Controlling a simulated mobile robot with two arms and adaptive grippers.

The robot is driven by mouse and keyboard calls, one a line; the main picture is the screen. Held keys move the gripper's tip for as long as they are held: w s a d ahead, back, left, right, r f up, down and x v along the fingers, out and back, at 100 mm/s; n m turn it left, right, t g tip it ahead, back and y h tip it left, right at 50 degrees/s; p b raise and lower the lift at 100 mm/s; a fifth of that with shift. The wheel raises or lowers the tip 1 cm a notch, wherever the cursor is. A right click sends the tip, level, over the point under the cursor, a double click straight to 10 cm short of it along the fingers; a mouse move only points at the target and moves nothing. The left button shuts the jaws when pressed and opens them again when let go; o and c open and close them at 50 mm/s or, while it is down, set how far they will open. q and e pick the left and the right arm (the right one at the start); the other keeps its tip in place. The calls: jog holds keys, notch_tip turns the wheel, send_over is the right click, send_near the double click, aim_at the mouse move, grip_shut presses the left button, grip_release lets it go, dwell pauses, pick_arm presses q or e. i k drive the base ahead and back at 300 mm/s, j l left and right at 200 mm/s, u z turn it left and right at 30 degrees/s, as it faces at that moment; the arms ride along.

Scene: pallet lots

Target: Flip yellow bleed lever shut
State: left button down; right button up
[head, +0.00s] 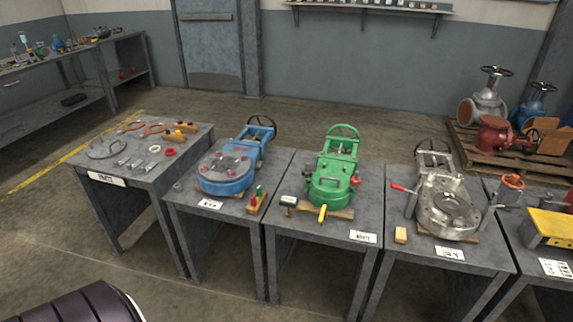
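The yellow lever (323,213) is small and sits at the front foot of the green valve (331,186). It points down toward the front of the table, slightly tilted. The green valve lies on a wooden board (342,213) on the grey table (318,236), with its handwheel at the back. A red knob (355,181) is on its right side. A small gauge-like box (289,200) and a brass fitting are at its left front. Neither of my grippers is in view.
A blue valve (227,172) stands on the table to the left, a silver valve (447,206) on the table to the right. A parts table (108,166) with tools is farther left. Narrow gaps separate some tables. Open floor (290,115) lies behind them.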

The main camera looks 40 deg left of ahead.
aim_at(324, 209)
jog(key=u, duration=1.25)
